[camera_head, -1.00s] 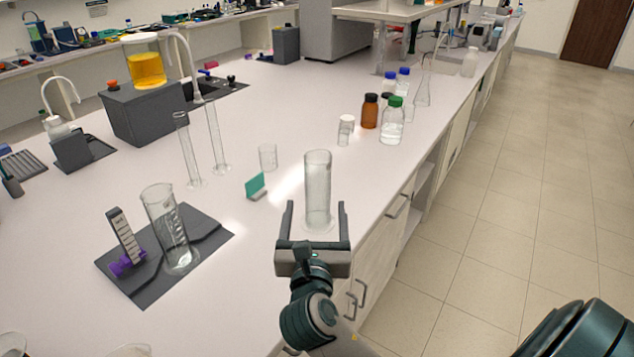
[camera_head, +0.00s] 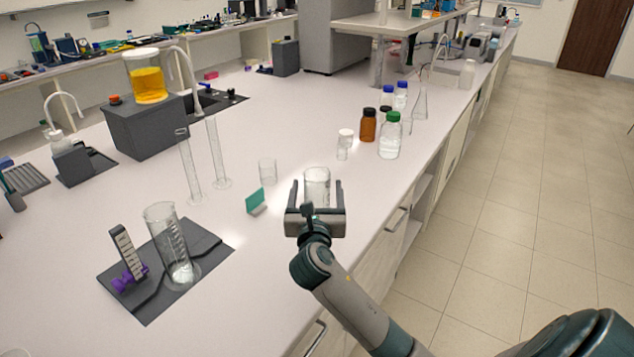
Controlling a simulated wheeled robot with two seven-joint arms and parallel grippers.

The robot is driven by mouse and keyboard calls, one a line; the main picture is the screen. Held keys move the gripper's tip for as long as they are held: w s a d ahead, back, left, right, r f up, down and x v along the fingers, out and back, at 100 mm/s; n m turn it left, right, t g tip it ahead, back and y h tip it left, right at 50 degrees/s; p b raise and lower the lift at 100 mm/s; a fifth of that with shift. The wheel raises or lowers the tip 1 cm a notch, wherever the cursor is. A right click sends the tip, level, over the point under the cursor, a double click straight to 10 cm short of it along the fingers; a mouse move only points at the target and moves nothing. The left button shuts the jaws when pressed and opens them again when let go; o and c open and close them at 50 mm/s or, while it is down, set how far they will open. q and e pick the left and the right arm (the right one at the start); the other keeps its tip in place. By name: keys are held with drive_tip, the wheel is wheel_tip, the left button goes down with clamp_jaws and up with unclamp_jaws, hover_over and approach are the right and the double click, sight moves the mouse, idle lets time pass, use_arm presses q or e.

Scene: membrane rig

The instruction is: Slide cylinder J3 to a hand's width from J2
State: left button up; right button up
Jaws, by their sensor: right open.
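A clear glass cylinder (camera_head: 317,178) stands upright near the bench's right edge; no J2 or J3 label is legible. My right gripper (camera_head: 317,190) is open, its fingers to the left and right of this cylinder in the picture. The palm hides the cylinder's lower part, so I cannot tell whether the fingers touch it. Another wide clear cylinder (camera_head: 168,235) stands tilted-looking on a dark mat (camera_head: 212,247) at left. Two slim clear cylinders stand behind, one left (camera_head: 190,168) and one right (camera_head: 216,155). My left gripper is not in view.
A teal card (camera_head: 255,202) and a small beaker (camera_head: 267,171) stand left of the gripper. A small capped jar (camera_head: 345,145), a brown bottle (camera_head: 368,126) and a green-capped bottle (camera_head: 390,138) stand beyond it. The bench front is clear between mat and gripper.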

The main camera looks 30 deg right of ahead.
drive_tip(key=shift+x, duration=1.05)
drive_tip(key=c, duration=1.3)
drive_tip(key=shift+c, duration=0.2)
drive_tip(key=shift+a+p, duration=0.2)
drive_tip(key=shift+p, duration=0.1)
drive_tip(key=shift+w+a+p, duration=0.25)
drive_tip(key=shift+a+p, duration=0.15)
drive_tip(key=shift+a, duration=0.5)
drive_tip(key=shift+w+a+p, duration=0.25)
drive_tip(key=shift+a+p, duration=0.1)
drive_tip(key=shift+a, duration=0.6)
drive_tip(key=shift+w+a+p, duration=0.25)
drive_tip(key=shift+a+p, duration=0.15)
drive_tip(key=shift+a, duration=0.65)
